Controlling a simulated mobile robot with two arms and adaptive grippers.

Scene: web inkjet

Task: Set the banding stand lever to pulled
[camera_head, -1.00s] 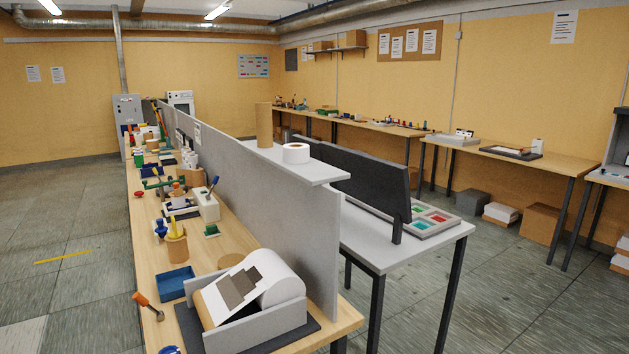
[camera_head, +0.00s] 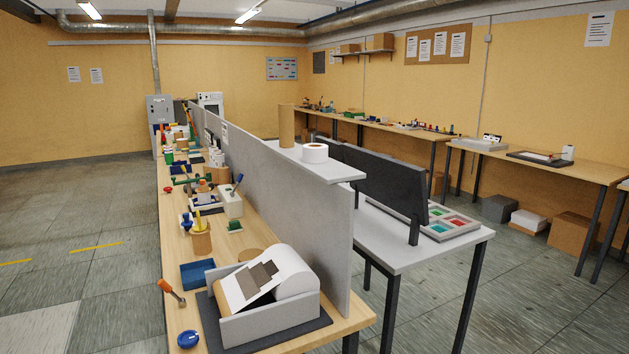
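I cannot make out a banding stand for certain. In the head view, a grey holder (camera_head: 272,322) with a large white roll (camera_head: 285,268) and a printed strip sits on a dark mat at the near end of the wooden bench (camera_head: 183,256). A tool with an orange handle (camera_head: 166,286) stands at the bench's left edge, beside a blue round knob (camera_head: 188,340). I cannot tell whether either is a lever of the stand. Neither of my grippers shows.
A grey divider (camera_head: 300,222) runs along the bench. A grey table (camera_head: 450,252) with a dark panel (camera_head: 385,188) stands to the right. The floor (camera_head: 85,255) left of the bench is open.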

